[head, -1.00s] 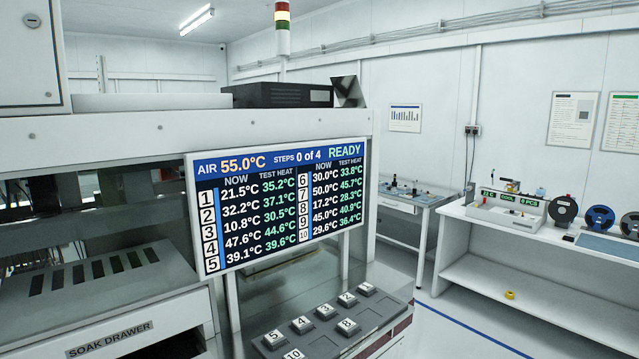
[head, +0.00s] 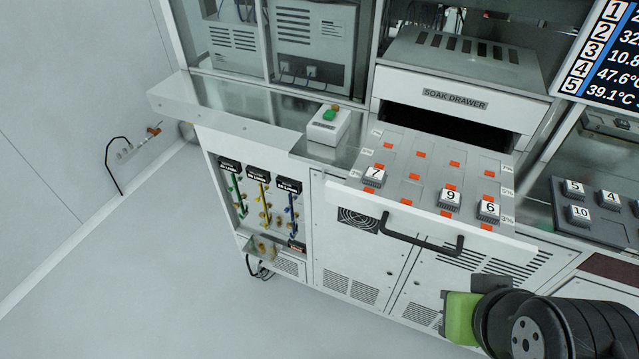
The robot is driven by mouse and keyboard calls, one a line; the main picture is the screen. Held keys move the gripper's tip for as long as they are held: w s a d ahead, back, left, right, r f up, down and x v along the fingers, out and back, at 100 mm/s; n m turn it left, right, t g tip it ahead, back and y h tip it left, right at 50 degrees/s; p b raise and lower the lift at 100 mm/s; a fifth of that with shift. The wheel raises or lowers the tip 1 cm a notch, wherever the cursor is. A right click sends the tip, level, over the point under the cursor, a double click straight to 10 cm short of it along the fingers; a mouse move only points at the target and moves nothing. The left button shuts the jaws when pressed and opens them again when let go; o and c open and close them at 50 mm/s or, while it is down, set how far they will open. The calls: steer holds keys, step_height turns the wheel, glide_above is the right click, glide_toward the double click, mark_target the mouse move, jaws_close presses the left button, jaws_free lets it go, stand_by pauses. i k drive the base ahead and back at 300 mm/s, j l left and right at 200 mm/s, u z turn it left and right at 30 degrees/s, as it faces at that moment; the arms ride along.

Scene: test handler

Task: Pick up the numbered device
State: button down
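Several small grey numbered devices are in view. Device 7 (head: 374,177), device 9 (head: 449,199) and device 6 (head: 488,212) sit apart on the pulled-out soak drawer tray (head: 415,172), along its front part. Device 5 (head: 572,189), device 10 (head: 579,215) and device 4 (head: 609,199) sit on a dark tray (head: 552,206) at the right edge, where the picture cuts off the rest. A dark part of my arm with a green piece shows at the lower right, in front of the cabinet. My gripper's fingers do not show.
The drawer's black handle (head: 408,238) sticks out in front. A box with a green button (head: 328,125) stands on the ledge left of the drawer. Hoses and valves (head: 262,203) hang on the cabinet front. The display (head: 606,60) is partly cut off.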

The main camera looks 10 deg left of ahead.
mark_target(374, 177)
steer(key=u, duration=0.4)
steer(key=i+l+u, duration=0.1)
steer(key=u, duration=0.3)
steer(key=l+u, duration=0.5)
steer(key=u, duration=0.3)
steer(key=l+u, duration=0.25)
steer(key=u, duration=0.15)
steer(key=l+u, duration=0.2)
steer(key=u, duration=0.25)
